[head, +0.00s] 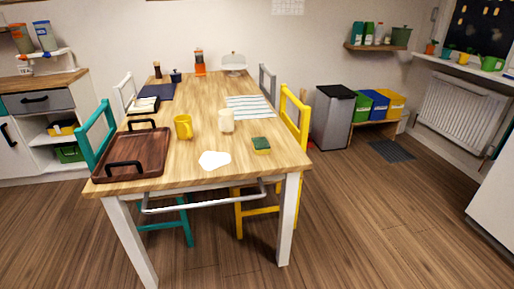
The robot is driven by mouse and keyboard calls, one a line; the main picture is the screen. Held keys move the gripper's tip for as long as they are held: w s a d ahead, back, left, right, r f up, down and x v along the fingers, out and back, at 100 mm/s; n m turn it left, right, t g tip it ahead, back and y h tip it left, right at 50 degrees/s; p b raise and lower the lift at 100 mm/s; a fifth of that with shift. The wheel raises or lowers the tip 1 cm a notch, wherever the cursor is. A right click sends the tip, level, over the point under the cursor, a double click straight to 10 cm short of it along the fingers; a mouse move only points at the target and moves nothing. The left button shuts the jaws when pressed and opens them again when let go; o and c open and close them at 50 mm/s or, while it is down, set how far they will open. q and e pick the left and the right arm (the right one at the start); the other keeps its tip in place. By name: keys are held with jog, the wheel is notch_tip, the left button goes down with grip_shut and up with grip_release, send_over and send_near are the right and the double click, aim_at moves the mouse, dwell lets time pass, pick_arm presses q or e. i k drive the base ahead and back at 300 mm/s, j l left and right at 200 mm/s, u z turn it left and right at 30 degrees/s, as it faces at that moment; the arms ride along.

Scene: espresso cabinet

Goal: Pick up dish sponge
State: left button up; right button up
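The dish sponge (261,145) is a small yellow block with a dark green top. It lies on the wooden table (200,100) near the front right part of the top. A flat white patch (214,160) lies to its left, close to the front edge; I cannot tell if it is a spill or a cloth. Neither of my grippers shows in the head view.
A yellow mug (183,127) and a cream cup (226,121) stand left of the sponge. A brown tray (132,157) with dark handles fills the front left corner. A yellow chair (301,120) stands at the right side. A white rail (203,205) runs below the front edge.

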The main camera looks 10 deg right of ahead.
aim_at(261, 146)
jog(key=i+l+u, duration=0.15)
jog(key=i, duration=0.3)
jog(key=i+l+u, duration=0.1)
jog(key=i, duration=0.3)
